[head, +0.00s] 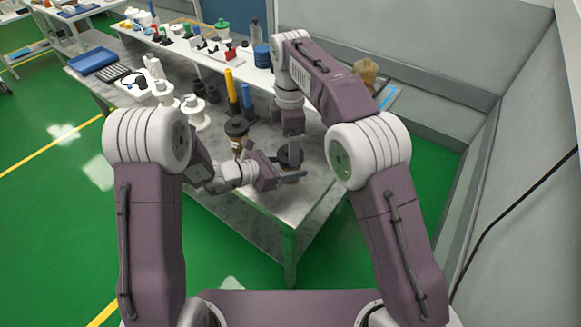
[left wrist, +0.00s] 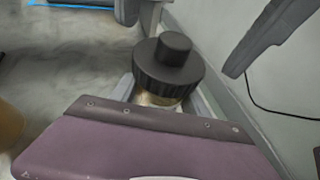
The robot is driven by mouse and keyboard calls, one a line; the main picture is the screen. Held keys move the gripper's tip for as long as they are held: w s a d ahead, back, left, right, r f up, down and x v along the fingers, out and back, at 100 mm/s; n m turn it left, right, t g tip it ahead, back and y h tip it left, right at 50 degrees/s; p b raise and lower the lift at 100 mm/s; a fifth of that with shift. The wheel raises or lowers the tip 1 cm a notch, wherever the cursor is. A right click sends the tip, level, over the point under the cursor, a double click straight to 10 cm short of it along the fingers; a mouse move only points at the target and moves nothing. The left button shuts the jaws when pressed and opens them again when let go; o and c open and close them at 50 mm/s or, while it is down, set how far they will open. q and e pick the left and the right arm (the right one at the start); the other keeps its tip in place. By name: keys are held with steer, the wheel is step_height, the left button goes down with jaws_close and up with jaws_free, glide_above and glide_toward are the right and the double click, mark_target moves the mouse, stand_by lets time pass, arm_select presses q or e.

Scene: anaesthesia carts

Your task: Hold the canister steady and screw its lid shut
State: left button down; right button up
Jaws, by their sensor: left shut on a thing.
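The canister (left wrist: 160,98) has a pale body and stands upright at the table's near end, mostly hidden by my gripper in the head view. Its wide black lid with a round knob (left wrist: 168,66) sits on top; it also shows in the head view (head: 289,157). I cannot tell how tightly it is seated. My left gripper (head: 287,175) is shut on the canister's body below the lid. My right gripper (head: 291,137) points down just above the lid. Its grey fingers show far apart in the left wrist view (left wrist: 200,25), with nothing held between them.
The grey table (head: 300,205) is bare along its near edge. Behind my left gripper stand a dark-based yellow post (head: 229,83) and a blue one (head: 246,97). White spools (head: 194,112) stand further left. A raised white shelf with bottles lies behind. A grey wall is at right.

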steer(key=shift+f, duration=1.5)
steer(key=shift+c, duration=0.3)
steer(key=c, duration=1.4)
steer(key=m, duration=1.9)
steer(key=shift+m, duration=0.3)
